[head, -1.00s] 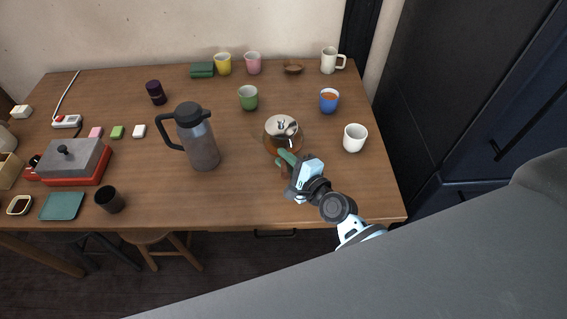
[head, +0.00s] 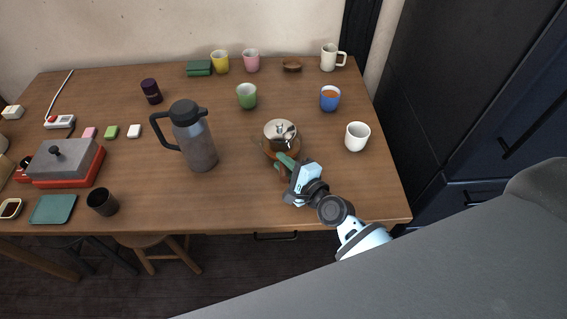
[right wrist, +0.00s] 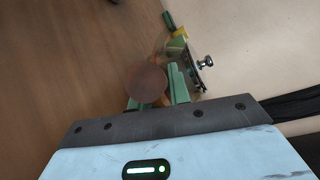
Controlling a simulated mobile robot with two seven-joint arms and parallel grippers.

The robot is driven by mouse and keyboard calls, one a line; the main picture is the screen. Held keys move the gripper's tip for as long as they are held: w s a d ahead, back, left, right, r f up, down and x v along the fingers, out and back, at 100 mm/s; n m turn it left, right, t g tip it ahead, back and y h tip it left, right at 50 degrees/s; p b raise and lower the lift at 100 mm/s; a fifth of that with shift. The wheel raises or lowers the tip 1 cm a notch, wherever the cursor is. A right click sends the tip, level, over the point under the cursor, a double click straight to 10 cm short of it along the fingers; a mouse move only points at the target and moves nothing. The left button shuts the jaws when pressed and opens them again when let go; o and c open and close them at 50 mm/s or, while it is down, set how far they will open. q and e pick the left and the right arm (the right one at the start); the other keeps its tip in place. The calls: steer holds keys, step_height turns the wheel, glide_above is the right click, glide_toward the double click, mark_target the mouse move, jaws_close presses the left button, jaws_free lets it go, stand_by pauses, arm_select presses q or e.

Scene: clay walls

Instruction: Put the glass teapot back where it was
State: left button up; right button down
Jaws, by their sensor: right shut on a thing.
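The glass teapot (head: 281,133) with a shiny metal lid is on the right half of the table in the head view. Its glass body is see-through and partly covered by the gripper. My right gripper (head: 285,164) is shut on its handle from the front. In the right wrist view, the brown handle end (right wrist: 147,83) sits between the green fingers, with the lid (right wrist: 203,63) beyond. I cannot tell whether the teapot touches the table. My left gripper is not in view.
A grey jug (head: 195,145) stands left of the teapot. A white cup (head: 357,137), blue cup (head: 330,99) and green cup (head: 246,97) are nearby. A small brown dish (head: 292,65) and a white mug (head: 329,58) are at the back. The table's front right is clear.

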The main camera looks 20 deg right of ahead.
steer(key=c, duration=1.8)
jaws_free()
steer(key=shift+f, duration=0.2)
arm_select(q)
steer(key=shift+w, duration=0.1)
arm_select(e)
steer(key=o, duration=0.5)
steer(key=shift+r, duration=0.1)
steer(key=shift+r, duration=0.1)
steer(key=v, duration=1)
steer(key=shift+s+d, duration=0.15)
steer(key=shift+s, duration=0.15)
steer(key=shift+s+d+r, duration=0.1)
steer(key=shift+s+d, duration=0.05)
steer(key=shift+s, duration=0.4)
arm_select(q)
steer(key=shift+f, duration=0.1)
arm_select(e)
steer(key=shift+s, duration=0.1)
